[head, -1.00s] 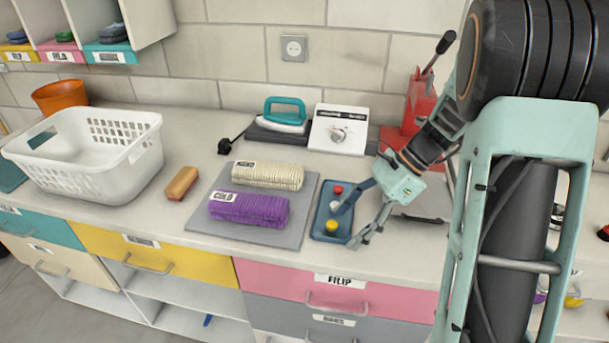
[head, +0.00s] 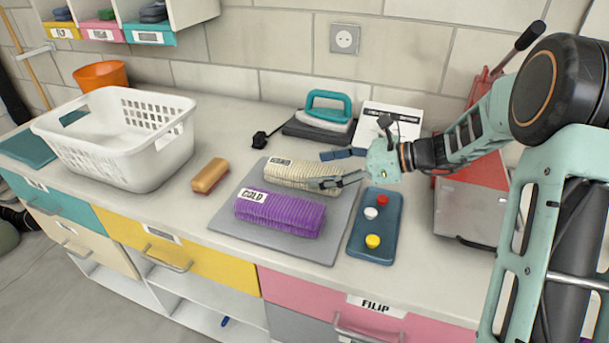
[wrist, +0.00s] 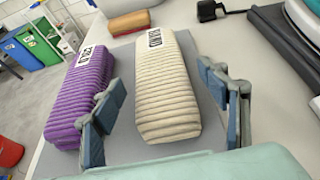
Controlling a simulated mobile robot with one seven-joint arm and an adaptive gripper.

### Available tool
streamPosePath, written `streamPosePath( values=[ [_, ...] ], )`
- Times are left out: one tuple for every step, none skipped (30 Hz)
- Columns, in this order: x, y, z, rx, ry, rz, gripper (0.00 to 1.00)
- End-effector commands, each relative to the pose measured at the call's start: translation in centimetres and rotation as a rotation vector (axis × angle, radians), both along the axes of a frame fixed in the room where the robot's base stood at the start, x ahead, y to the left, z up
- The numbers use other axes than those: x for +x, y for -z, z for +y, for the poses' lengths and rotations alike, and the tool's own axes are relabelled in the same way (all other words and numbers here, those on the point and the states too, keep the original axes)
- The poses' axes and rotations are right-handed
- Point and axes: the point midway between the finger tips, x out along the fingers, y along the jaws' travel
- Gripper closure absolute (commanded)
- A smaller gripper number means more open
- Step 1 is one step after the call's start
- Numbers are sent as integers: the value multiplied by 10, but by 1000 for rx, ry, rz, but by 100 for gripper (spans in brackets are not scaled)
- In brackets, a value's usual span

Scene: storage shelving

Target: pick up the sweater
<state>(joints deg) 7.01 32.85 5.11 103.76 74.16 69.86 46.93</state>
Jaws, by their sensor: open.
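Two folded knit sweaters lie side by side on a grey mat (head: 222,224). The cream sweater (head: 285,173) is at the back; the purple sweater (head: 280,214), labelled COLD, is at the front. My gripper (head: 328,169) is open at the right end of the cream sweater. In the wrist view the cream sweater (wrist: 168,95) lies between the two open fingers, with its black-and-white label at the far end. The purple sweater (wrist: 80,92) lies to the left, partly behind the left finger. I cannot tell whether the fingers touch either sweater.
A blue tray (head: 372,246) with red, white and yellow buttons lies right of the mat. A brush-like tan block (head: 210,176) and a white basket (head: 120,140) are to the left.

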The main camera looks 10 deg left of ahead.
Motion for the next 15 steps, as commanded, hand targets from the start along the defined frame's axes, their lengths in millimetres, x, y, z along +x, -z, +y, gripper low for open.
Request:
streamPosePath(
  values=[
    [0,1,3,0,-1,-1,32],
    [0,2,6,0,-1,-1,32],
    [1,3,9,1,-2,0,32],
    [1,5,12,1,-3,0,32],
    [1,7,16,0,-3,0,32],
    [2,9,22,0,-4,0,32],
    [2,11,27,0,-4,1,32],
    [3,13,31,0,-3,0,32],
    [4,15,37,0,-4,1,32],
    [4,17,41,-1,-3,0,32],
    [5,18,43,-1,-2,0,32],
    [5,19,46,-1,-1,0,32],
    [6,19,47,0,0,-1,32],
    [6,19,48,0,0,-1,32],
    [6,19,48,0,1,-1,32]
  ],
)
